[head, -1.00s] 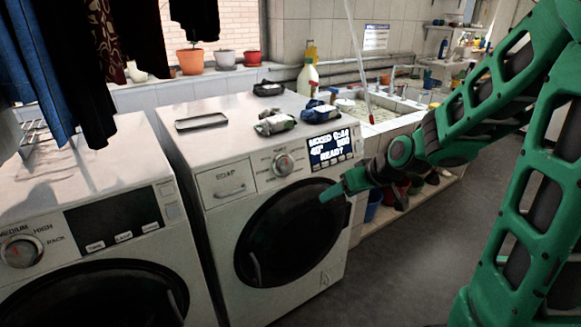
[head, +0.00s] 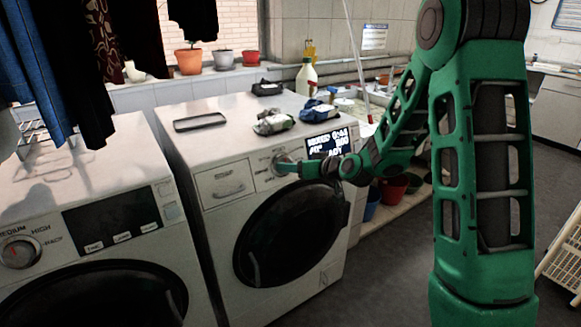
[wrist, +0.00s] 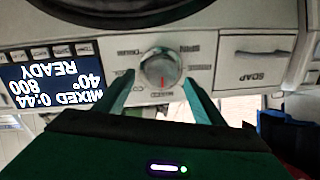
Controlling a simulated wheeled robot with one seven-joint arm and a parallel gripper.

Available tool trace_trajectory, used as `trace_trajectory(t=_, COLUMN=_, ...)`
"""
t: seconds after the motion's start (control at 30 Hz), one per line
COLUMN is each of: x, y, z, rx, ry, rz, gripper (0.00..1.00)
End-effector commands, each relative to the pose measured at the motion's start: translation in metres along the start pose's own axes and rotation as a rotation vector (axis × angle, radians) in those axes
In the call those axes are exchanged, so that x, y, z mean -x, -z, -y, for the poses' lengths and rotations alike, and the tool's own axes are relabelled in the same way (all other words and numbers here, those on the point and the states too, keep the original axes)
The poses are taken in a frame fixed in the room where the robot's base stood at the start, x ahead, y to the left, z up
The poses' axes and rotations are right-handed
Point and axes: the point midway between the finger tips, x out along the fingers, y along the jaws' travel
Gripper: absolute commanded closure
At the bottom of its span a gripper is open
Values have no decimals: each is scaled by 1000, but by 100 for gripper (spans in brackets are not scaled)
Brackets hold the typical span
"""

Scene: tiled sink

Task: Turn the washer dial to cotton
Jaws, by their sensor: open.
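The washer (head: 215,140) is the right-hand white machine. Its round silver dial (wrist: 161,68) is centred in the upside-down wrist view, with a red mark pointing down in that picture. In the head view the gripper partly hides the dial (head: 281,157). The display (wrist: 55,80) reads MIXED 0:44, 40°, 800, READY.
The soap drawer (head: 227,183) is left of the dial in the head view. The round door (head: 290,235) is below. Packets (head: 274,122) and a tray (head: 201,122) lie on top. A second machine (head: 90,190) stands at left, with clothes (head: 80,60) hanging above.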

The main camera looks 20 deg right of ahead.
Motion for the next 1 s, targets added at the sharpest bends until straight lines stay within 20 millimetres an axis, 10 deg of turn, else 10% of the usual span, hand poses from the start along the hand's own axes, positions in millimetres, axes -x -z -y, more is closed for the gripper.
trace_trajectory(t=0.63, x=-39, y=0, z=1, rx=0, ry=1, rz=1, gripper=37)
trace_trajectory(t=0.83, x=-39, y=0, z=2, rx=0, ry=2, rz=1, gripper=78)
trace_trajectory(t=1.0, x=-36, y=1, z=-8, rx=-3, ry=-3, rz=-1, gripper=78)
